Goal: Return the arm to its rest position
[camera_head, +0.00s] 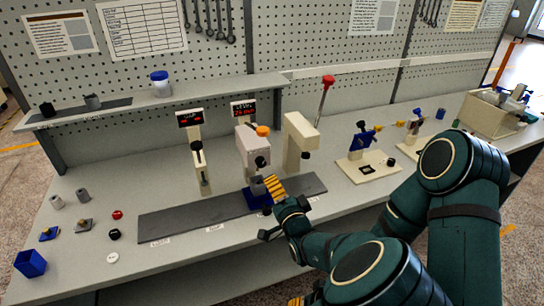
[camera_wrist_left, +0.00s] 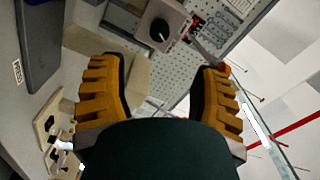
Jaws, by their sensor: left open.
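My left gripper (camera_head: 275,188) has orange ribbed fingers and is at the front of the middle winding spindle (camera_head: 250,145), just over the dark grey mat (camera_head: 190,216). In the left wrist view the two fingers of the gripper (camera_wrist_left: 160,95) stand wide apart with nothing between them. The spindle's dark round knob (camera_wrist_left: 160,29) shows beyond them. In the head view the fingers overlap the blue base (camera_head: 256,198), and I cannot tell whether they touch it. A small orange patch at the bottom edge may be my right gripper; its jaws cannot be made out.
Other spindles stand at left (camera_head: 200,160) and right (camera_head: 298,140). A red-topped lever (camera_head: 325,95) rises behind. Small parts and a blue bin (camera_head: 30,263) lie at left.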

